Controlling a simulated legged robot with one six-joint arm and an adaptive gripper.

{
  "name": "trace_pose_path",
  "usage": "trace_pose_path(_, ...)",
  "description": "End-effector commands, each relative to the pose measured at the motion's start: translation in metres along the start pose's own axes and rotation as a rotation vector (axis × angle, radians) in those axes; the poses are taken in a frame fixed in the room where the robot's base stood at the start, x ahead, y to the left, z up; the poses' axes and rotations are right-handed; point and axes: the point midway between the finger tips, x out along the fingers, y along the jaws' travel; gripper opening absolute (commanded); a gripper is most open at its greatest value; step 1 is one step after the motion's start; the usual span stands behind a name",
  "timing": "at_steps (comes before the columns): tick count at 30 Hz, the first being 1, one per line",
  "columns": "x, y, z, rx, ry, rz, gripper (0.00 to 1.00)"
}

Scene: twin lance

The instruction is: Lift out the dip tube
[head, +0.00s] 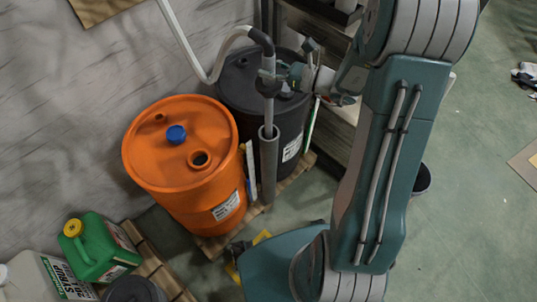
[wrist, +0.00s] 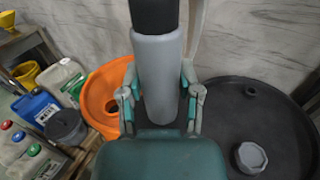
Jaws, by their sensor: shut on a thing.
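The dip tube (head: 268,112) is a thin light grey tube with a black elbow and a pale hose at its top. It stands upright, and its lower end appears to go into the mouth of a wider dark grey holder pipe (head: 268,165); that end is hidden. My gripper (head: 276,78) is shut on the tube's upper part, just below the black elbow. In the wrist view my gripper's fingers (wrist: 160,100) lie on both sides of the grey tube body (wrist: 158,70). The orange drum (head: 160,178) has an open round hole and a blue cap.
A black drum (head: 236,75) with a grey cap (wrist: 250,157) stands right behind the tube. Both drums stand on a wooden pallet (head: 215,245). A green can (head: 100,247) and other containers stand at the lower left. A marble-patterned wall is behind. The floor at right is mostly clear.

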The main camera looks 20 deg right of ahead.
Motion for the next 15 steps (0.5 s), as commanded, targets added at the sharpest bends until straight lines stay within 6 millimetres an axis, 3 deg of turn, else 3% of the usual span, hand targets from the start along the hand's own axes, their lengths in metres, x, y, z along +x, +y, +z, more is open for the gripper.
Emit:
trace_pose_path(8,0.0,0.0,0.002,-0.001,-0.001,0.0,0.0)
trace_pose_path(15,0.0,0.0,0.02,-0.003,-0.002,0.0,0.0)
